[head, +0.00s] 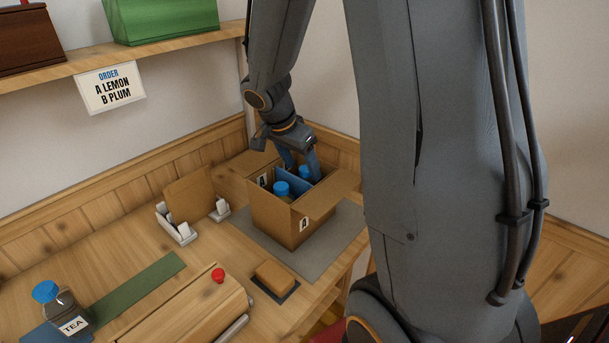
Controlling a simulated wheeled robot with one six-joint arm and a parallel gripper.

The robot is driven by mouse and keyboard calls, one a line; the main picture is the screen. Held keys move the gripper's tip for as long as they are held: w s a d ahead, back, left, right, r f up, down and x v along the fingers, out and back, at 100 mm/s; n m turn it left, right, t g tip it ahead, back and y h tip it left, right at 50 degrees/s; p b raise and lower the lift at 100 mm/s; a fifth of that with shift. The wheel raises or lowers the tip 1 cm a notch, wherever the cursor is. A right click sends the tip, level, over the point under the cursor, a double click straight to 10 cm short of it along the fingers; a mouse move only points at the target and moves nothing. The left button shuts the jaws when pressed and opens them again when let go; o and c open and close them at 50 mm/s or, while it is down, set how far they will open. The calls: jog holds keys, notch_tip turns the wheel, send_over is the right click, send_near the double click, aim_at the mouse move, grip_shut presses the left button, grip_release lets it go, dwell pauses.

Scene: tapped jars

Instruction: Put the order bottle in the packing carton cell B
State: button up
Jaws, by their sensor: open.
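The open packing carton (283,225) stands on a grey mat, with its flaps spread and a blue divider inside. Its front face and a flap carry the letter A; no B label shows. One blue-capped bottle (281,188) is in the near cell. A second blue-capped bottle (304,173) is in the cell behind the divider, mostly hidden. My gripper (301,167) is at the carton's mouth, open, with its fingers on either side of the second bottle's cap. I cannot tell whether they touch it. The order card (110,88) reads A LEMON, B PLUM.
A blue-capped bottle labelled TEA (68,312) stands at the front left. A wooden box with a red knob (218,275), a brown block (276,278) and a white holder with a cardboard piece (190,200) are near the carton. A shelf (150,52) runs above.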

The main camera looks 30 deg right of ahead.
jog(key=w+b+v, duration=0.1)
jog(key=v, duration=0.5)
jog(key=shift+s+r, duration=0.3)
jog(key=shift+s, duration=0.25)
jog(key=shift+a, duration=0.1)
